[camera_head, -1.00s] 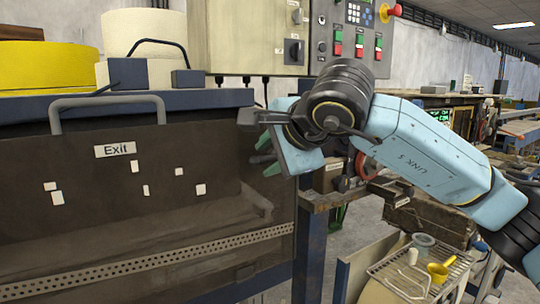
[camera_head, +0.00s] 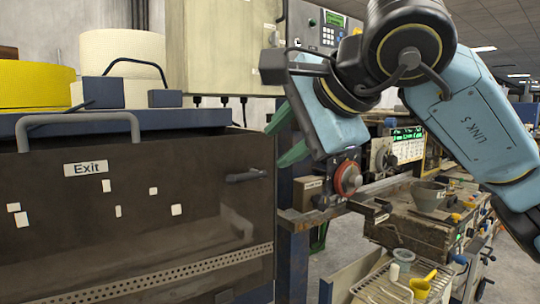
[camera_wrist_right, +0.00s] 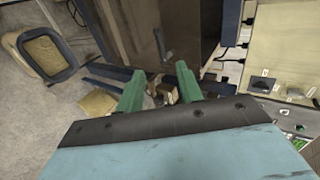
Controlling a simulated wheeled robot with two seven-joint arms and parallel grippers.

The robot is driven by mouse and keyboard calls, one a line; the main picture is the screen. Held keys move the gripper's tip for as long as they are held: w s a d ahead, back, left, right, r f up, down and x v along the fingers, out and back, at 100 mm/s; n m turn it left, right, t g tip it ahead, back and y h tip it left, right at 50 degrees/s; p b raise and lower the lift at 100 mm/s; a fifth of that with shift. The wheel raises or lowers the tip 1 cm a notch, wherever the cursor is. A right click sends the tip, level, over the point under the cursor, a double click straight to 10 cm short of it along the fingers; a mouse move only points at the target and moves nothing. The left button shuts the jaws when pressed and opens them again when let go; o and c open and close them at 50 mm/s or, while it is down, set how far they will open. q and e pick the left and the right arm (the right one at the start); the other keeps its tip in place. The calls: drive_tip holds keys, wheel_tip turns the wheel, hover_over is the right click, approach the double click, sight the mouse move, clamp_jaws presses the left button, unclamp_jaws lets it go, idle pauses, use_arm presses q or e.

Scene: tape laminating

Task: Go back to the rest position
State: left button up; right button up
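My right gripper (camera_head: 283,137) is raised to the right of the dark front panel (camera_head: 130,210) marked "Exit", below the control box (camera_head: 230,50). Its two green fingers stand apart and are empty. In the right wrist view the gripper (camera_wrist_right: 160,88) also shows its fingers apart, with nothing between them. A dark handle (camera_head: 246,175) sticks out at the panel's right side, clear of the fingers. My left gripper is not in view.
A workbench with a red-rimmed wheel (camera_head: 348,178) and a grey bowl (camera_head: 428,196) lies beyond my right arm. A rack with a yellow scoop (camera_head: 423,284) stands at the lower right. Rolls, one yellow (camera_head: 38,88), sit on the machine top.

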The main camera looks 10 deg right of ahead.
drive_tip(key=shift+s+d+r, duration=0.15)
drive_tip(key=shift+s+r, duration=0.1)
drive_tip(key=shift+s, duration=0.05)
